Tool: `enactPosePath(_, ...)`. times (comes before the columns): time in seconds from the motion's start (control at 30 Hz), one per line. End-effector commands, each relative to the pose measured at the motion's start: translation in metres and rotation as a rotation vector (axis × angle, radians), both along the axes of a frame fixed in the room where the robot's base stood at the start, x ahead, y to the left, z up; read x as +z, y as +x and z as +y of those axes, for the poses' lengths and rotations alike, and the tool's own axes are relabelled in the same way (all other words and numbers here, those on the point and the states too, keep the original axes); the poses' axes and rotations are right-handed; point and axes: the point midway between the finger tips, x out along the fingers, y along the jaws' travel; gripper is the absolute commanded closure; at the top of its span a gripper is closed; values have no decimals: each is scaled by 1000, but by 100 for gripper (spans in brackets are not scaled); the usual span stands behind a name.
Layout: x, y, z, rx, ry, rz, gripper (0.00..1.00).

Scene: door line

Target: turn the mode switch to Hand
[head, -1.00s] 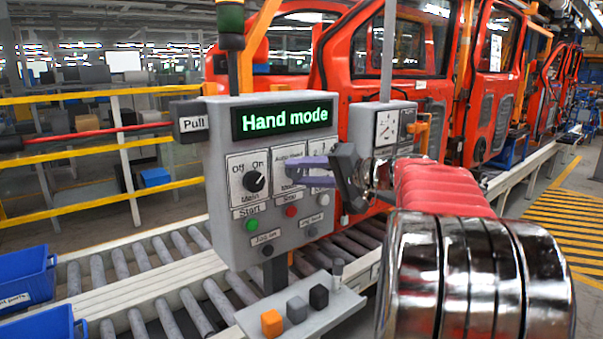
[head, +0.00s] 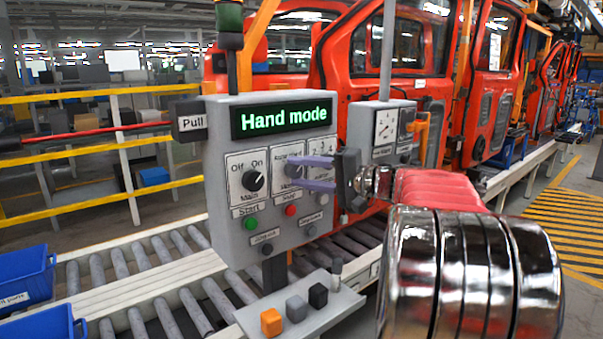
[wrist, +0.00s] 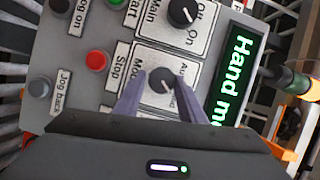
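The grey control panel (head: 220,190) has a green-lit display (head: 283,119) reading "Hand mode". The mode switch (wrist: 161,81) is a round dark knob on a white plate lettered "Auto", right of the main switch (head: 253,181). My gripper (head: 289,173) is at the mode switch with its two purple fingers spread, one above the other in the head view. In the wrist view the fingers lie on either side of the knob with visible gaps, so it looks open and not clamped. The knob's pointer direction and part of its lettering are hard to make out.
A pull box (head: 189,121) sits at the panel's left. A small shelf (head: 330,305) with blocks juts out below.

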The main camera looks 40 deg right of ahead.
Motion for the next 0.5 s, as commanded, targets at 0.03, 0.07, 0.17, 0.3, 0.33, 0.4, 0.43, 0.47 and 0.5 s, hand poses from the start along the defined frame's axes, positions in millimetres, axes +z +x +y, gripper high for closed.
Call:
enactPosePath(0.03, -1, 0, -1, -1, 1, 2, 61)
enactPosePath(0.07, -1, 0, -1, -1, 1, 2, 59)
enactPosePath(0.17, 0, 0, 0, 1, 0, 0, 52)
enactPosePath(0.3, 0, 0, 1, 2, -1, -1, 50)
enactPosePath(0.33, 0, 0, 1, 3, -1, -1, 50)
enactPosePath(0.4, 1, 0, 1, 3, -1, -1, 50)
enactPosePath(0.43, 1, 0, 1, 3, 0, -2, 50)
enactPosePath(0.47, 1, 0, 1, 3, 0, -2, 50)
enactPosePath(0.5, 1, -1, 1, 3, -1, -2, 50)
